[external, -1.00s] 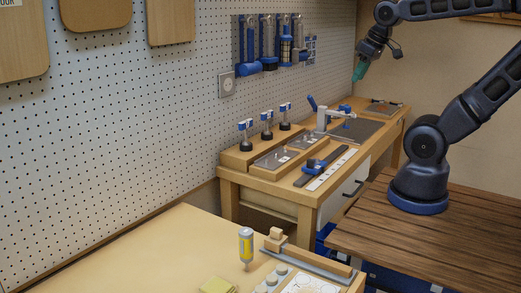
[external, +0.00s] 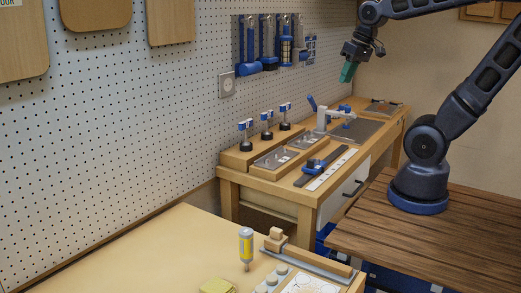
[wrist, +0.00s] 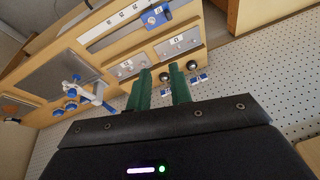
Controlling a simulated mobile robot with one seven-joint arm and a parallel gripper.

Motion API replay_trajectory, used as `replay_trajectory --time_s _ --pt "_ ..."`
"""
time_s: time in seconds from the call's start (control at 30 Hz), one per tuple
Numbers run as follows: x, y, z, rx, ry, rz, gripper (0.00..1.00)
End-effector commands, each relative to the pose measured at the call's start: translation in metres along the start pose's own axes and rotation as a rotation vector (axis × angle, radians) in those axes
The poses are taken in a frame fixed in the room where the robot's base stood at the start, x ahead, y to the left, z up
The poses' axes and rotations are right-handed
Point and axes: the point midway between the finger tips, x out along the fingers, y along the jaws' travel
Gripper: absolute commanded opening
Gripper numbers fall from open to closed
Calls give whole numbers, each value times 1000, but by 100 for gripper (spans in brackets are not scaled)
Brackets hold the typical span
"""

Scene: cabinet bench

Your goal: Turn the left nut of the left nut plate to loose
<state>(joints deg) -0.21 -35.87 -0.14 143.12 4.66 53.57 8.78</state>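Two grey nut plates lie on the wooden bench. The left nut plate (external: 272,159) is the nearer one in the external view, and the other plate (external: 307,142) lies behind it. Small light nuts show on them, too small to tell their turn. In the wrist view the left plate (wrist: 178,43) is upper right of the fingers, and the other plate (wrist: 128,68) is to their left. My gripper (external: 345,76) is high above the bench, apart from both plates. Its green fingers (wrist: 161,72) are spaced apart with nothing between them.
Several black-based posts with blue-and-white tops (external: 267,127) stand along the wall side. A white-and-blue clamp-like fixture (external: 325,118) stands beyond the plates. A blue slider on a dark rail (external: 314,165) lies in front. Tools (external: 268,52) hang on the pegboard.

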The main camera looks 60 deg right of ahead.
Motion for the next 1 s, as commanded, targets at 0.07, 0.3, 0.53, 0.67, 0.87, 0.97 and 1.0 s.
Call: replay_trajectory --time_s 0.07,0.3,0.53,0.67,0.87,0.97,1.0 --pt "12 -7 -13 83 -37 -18 21" --pt "48 -27 -46 346 -135 -58 21" --pt "89 -44 -77 606 -232 -69 21" --pt "116 -53 -92 754 -287 -63 21" --pt "161 -65 -112 985 -369 -38 21" --pt "185 -70 -120 1102 -408 -18 21" --pt "195 -72 -124 1148 -422 -9 21"
